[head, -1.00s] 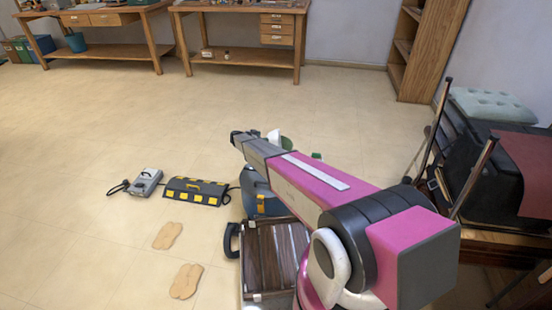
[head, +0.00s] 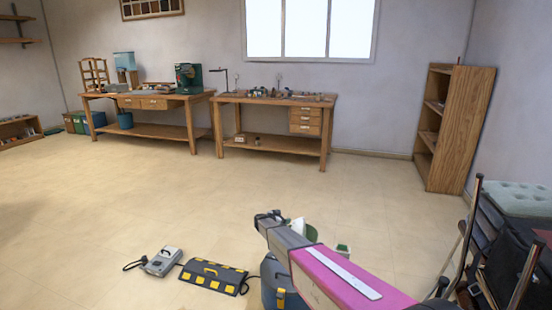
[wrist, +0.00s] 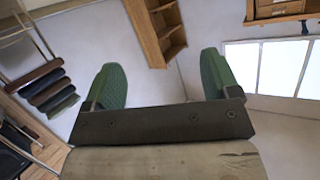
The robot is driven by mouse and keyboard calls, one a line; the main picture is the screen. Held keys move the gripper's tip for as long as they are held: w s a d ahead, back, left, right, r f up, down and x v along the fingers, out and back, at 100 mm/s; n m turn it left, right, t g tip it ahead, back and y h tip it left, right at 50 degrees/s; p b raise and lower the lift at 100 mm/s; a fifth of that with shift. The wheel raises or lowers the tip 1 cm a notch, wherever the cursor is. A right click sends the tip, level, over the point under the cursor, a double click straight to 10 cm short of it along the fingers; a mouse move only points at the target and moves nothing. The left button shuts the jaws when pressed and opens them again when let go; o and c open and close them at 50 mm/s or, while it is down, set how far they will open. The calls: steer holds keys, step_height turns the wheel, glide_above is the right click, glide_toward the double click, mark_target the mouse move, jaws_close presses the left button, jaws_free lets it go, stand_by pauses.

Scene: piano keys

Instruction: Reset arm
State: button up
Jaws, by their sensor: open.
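My gripper shows in the wrist view (wrist: 160,85), with its two green fingers spread wide apart and nothing between them. The wrist view looks out past the fingers at a wall, a wooden shelf and the window, and these appear tilted. In the head view my pink and grey arm reaches from the lower right toward the middle. My gripper's fingers are mostly hidden there behind the arm's end.
A black and yellow case (head: 213,277) and a grey box (head: 163,262) lie on the floor left of my arm. A blue container (head: 283,287) stands partly behind my arm. Workbenches (head: 272,99) and a bookcase (head: 465,130) stand at the back. The middle floor is clear.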

steer(key=s+r+n+t+y, duration=0.3)
steer(key=s+r+n+y, duration=0.6)
steer(key=s+r+y, duration=0.4)
steer(key=s+d+r+g+h, duration=0.1)
steer(key=s+d+g, duration=0.3)
steer(key=s, duration=0.8)
steer(key=s+d+n+g, duration=0.1)
steer(key=s+d+g, duration=0.3)
steer(key=s, duration=0.8)
steer(key=s+d+r+n+g+h, duration=0.1)
steer(key=s+d+g, duration=0.4)
steer(key=s, duration=0.7)
steer(key=shift+d+r+h, duration=0.3)
steer(key=shift+d, duration=0.05)
